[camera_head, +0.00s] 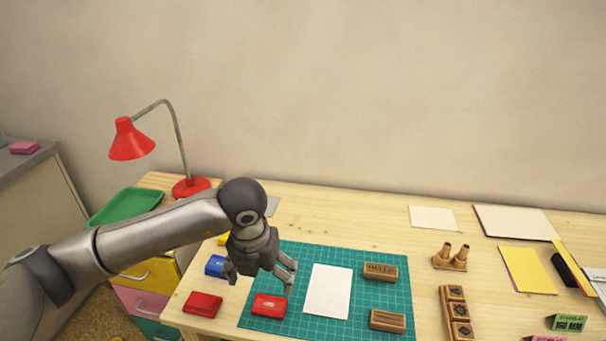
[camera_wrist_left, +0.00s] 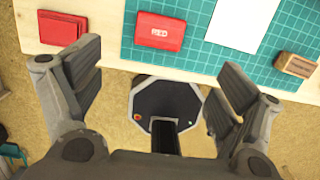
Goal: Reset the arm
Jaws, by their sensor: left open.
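My left gripper (camera_head: 260,277) is open and empty, held above the table's front left part. In the head view its fingers hang over the left edge of the green cutting mat (camera_head: 388,295), near a red inkpad (camera_head: 269,306). In the left wrist view the open fingers (camera_wrist_left: 160,85) frame the floor and part of my base. The red inkpad, marked RED, shows beyond them on the mat (camera_wrist_left: 160,32). Another red inkpad (camera_head: 203,304) lies on the bare wood left of the mat. My right gripper is not in view.
On the mat are a white card (camera_head: 328,291), a HELLO stamp (camera_head: 381,272) and another stamp (camera_head: 387,320). A blue inkpad (camera_head: 216,266) is partly hidden by my gripper. A red lamp (camera_head: 132,139) and green tray (camera_head: 125,204) stand left. Wooden stamps (camera_head: 456,314) sit right.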

